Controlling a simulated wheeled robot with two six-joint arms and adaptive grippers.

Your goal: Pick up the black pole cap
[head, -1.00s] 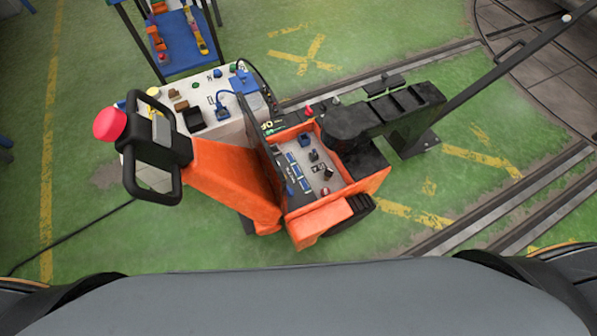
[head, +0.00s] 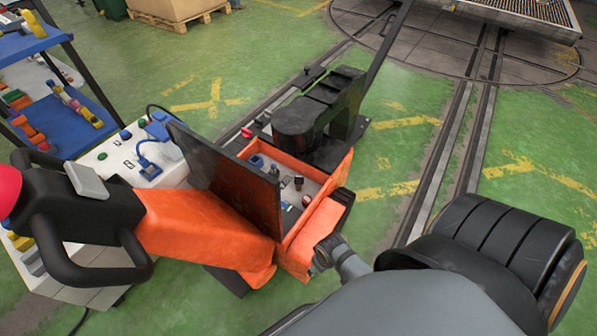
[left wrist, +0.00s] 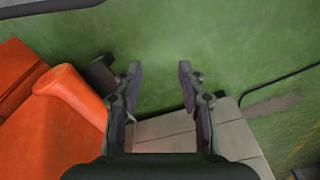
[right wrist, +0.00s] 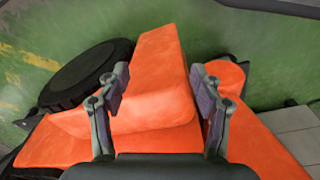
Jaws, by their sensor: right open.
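The orange tug's open bin (head: 325,190) holds several small parts in the head view. A small dark upright piece (head: 298,183) in it may be the black pole cap; I cannot tell for sure. My right gripper (head: 322,258) is beside the near side of the orange body, below and outside the bin. In the right wrist view it is open (right wrist: 160,80), with orange bodywork beyond its fingers and nothing held. My left gripper (left wrist: 159,68) is open and empty over green floor, with orange bodywork to its left. It is outside the head view.
A raised dark lid (head: 235,180) screens the bin's left side. A black seat (head: 295,122) stands behind the bin. The tug's handle (head: 80,230), a white control box (head: 125,155) and a blue shelf rack (head: 60,122) are at left. Rails (head: 445,150) run at right.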

